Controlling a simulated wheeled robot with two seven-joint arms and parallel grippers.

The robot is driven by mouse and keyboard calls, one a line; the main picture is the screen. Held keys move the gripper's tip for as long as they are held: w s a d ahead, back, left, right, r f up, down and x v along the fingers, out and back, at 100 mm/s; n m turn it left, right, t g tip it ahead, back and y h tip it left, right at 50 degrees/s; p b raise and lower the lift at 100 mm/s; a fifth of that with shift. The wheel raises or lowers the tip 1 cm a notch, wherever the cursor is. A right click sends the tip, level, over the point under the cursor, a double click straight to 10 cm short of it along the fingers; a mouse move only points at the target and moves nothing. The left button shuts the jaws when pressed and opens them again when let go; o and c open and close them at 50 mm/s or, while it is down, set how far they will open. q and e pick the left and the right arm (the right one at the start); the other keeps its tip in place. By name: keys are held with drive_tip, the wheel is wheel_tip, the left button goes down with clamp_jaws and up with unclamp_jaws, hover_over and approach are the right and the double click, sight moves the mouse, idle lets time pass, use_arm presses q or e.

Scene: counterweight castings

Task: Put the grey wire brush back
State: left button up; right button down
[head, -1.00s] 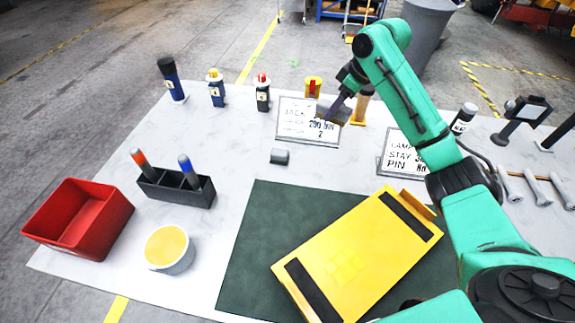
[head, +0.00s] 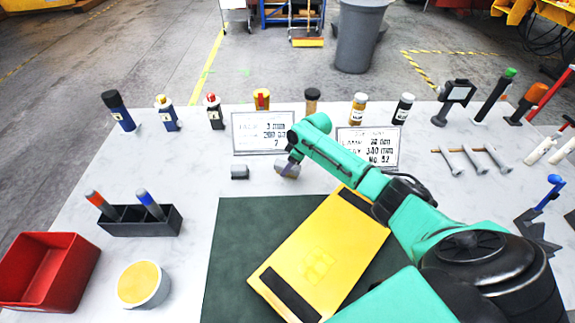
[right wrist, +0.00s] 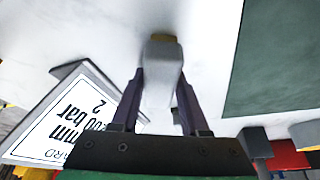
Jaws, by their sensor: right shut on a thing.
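The grey wire brush (head: 289,172), a small grey block with a tan edge, is in the jaws of my right gripper (head: 288,165). In the right wrist view the brush (right wrist: 163,62) sits between the two finger ends of the gripper (right wrist: 160,85), its brownish end pointing away. It is low over the white table, in front of the left sign; I cannot tell whether it touches the table. A similar small grey block (head: 240,172) stands on the table just to the left. My left gripper is not in view.
Two signs (head: 263,132) (head: 368,147) stand behind, with several bottles in a row beyond. A yellow panel (head: 320,255) lies on a dark green mat (head: 228,225). A black pen holder (head: 140,222), red bin (head: 48,268) and round tub (head: 143,284) are at left.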

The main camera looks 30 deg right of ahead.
drive_tip(key=shift+a, duration=0.1)
drive_tip(key=shift+c, duration=2)
unclamp_jaws()
drive_tip(key=shift+r, duration=0.2)
drive_tip(key=b+v, duration=0.1)
drive_tip(key=v, duration=1)
drive_tip(key=shift+r, duration=0.35)
drive_tip(key=shift+s, duration=0.15)
